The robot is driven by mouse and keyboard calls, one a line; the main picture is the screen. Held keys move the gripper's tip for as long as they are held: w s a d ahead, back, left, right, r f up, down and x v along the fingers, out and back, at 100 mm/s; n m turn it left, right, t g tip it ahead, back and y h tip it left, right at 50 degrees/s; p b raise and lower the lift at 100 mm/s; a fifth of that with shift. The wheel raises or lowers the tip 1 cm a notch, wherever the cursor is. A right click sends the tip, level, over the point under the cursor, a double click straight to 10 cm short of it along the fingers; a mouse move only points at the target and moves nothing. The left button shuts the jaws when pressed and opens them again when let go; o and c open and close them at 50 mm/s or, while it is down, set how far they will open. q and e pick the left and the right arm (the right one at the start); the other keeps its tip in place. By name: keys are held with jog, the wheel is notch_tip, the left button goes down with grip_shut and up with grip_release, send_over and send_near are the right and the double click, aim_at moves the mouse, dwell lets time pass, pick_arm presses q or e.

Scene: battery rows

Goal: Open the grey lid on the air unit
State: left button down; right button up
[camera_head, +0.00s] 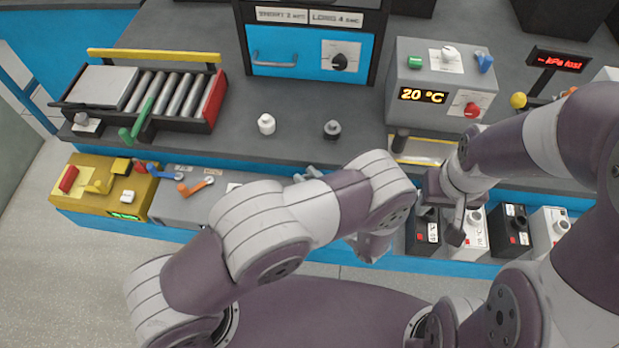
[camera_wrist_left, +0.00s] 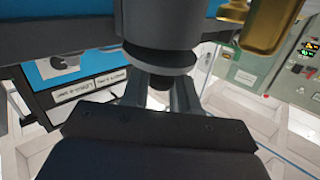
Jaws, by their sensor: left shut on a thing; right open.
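A grey unit (camera_head: 178,208) with a blue and an orange lever, apparently the air unit, sits at the bench front; my left arm covers its right part. I cannot clearly make out the grey lid in the head view. In the left wrist view my left gripper (camera_wrist_left: 160,92) is shut on a small dark knob below a dark grey cylinder with a flange (camera_wrist_left: 160,35); whether this belongs to the lid I cannot tell. In the head view my left arm largely hides that grip. My right gripper (camera_head: 442,218) is open and empty above the dark and white boxes.
A yellow unit (camera_head: 100,190) adjoins on the left. Behind are a roller tray (camera_head: 212,100), a white knobbed piece (camera_head: 267,125), a dark one (camera_head: 332,130), a blue-fronted cabinet (camera_head: 300,62) and a 20 °C box (camera_head: 440,85). Several boxes (camera_head: 510,235) line the front right.

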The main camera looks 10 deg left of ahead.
pick_arm(q)
jog(key=w+r+m+g+h+p, duration=0.1)
jog(key=p, duration=0.1)
jog(key=shift+r+m+g+p, duration=0.25)
jog(key=shift+m+g+p, duration=0.05)
jog(key=shift+g, duration=0.1)
jog(key=shift+w+r+m+g+h+p, duration=0.1)
jog(key=shift+w+m+g+h+p, duration=0.3)
jog(key=shift+w+m+g+p, duration=0.4)
jog(key=shift+s, duration=0.2)
